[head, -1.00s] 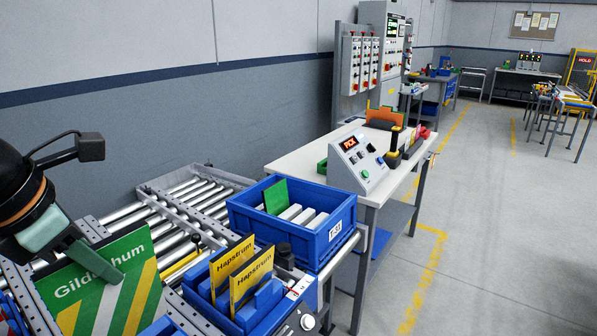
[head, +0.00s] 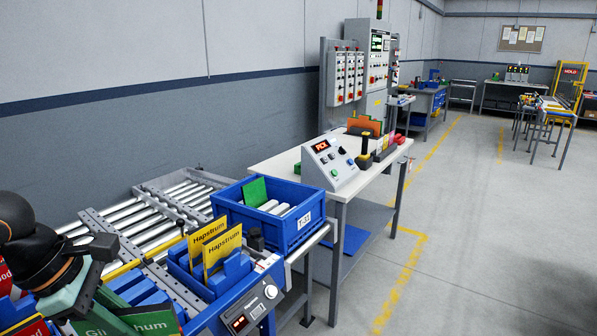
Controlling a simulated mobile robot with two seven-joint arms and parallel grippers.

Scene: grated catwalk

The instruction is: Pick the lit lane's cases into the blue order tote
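My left gripper (head: 108,312) is low at the left in the head view, with one finger across the face of a green Gildenhum case (head: 155,322). It appears shut on the case; the far finger is hidden and the case's lower part is cut off by the frame. The blue order tote (head: 305,222), labelled T-31, stands to the right and holds a green case (head: 254,191) and pale bars. Two yellow Hapstrum cases (head: 222,250) stand upright in a blue holder (head: 234,272) in front of the tote. My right gripper is not in view.
Metal rollers (head: 150,232) run behind the tote and holder. A small box with a lit display (head: 243,318) is at the front. A white table (head: 352,188) carries a PICK console (head: 330,162). A red case (head: 5,279) shows at the left edge.

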